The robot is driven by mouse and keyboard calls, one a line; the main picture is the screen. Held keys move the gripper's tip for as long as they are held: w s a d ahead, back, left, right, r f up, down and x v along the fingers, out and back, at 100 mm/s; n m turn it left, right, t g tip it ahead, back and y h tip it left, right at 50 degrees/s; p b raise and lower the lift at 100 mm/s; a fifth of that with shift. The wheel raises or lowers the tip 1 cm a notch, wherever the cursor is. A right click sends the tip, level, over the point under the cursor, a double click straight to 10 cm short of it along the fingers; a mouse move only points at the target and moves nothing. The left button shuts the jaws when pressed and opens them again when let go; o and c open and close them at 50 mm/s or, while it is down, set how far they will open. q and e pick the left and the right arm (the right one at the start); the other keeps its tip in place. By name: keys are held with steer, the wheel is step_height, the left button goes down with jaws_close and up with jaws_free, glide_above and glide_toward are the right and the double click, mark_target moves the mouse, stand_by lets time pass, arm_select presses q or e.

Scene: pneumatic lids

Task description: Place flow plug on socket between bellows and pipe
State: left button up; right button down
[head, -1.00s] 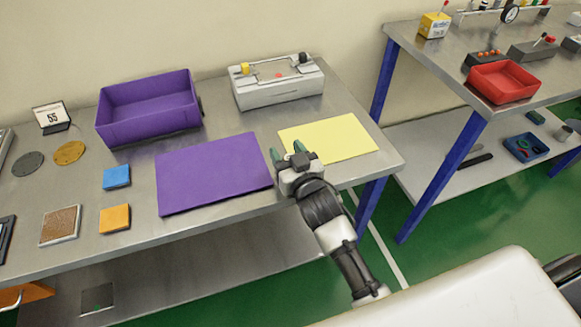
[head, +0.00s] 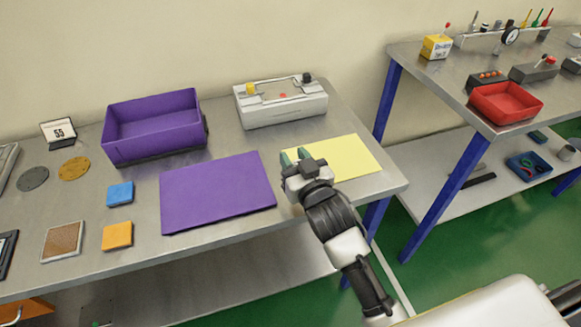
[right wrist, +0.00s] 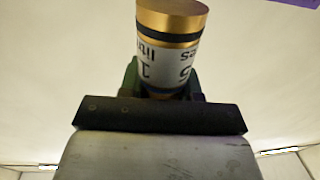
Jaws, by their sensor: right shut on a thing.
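In the right wrist view, my right gripper (right wrist: 165,95) is shut on the flow plug (right wrist: 168,50), a short cylinder with a gold end, a black ring and a white printed label. In the head view, my right gripper (head: 295,158) is over the left part of the yellow mat, and the plug cannot be made out there. The grey-white pneumatic box (head: 285,115) stands behind the mat, apart from the gripper. On its top are a yellow part (head: 251,88), a black part (head: 306,78) and a small red spot between them. Bellows, pipe and socket are too small to tell apart. My left gripper is not in view.
A purple mat (head: 215,193) lies left of the gripper, and a purple bin (head: 155,140) is behind it. Blue (head: 120,193) and orange (head: 117,236) blocks lie further left. A second table (head: 420,70) with a red tray (head: 505,118) stands to the right.

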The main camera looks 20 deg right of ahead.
steer(key=s+d+r, duration=0.6)
steer(key=s+d, duration=0.2)
steer(key=s+a+f+m+h+p, duration=0.1)
steer(key=s+a+f+p, duration=0.1)
steer(key=s+a+f, duration=0.2)
steer(key=s+f, duration=0.1)
steer(key=s, duration=0.2)
steer(key=shift+s+a+h, duration=0.15)
steer(key=shift+a+h, duration=0.1)
steer(key=shift+h, duration=0.15)
steer(key=shift+r, duration=0.1)
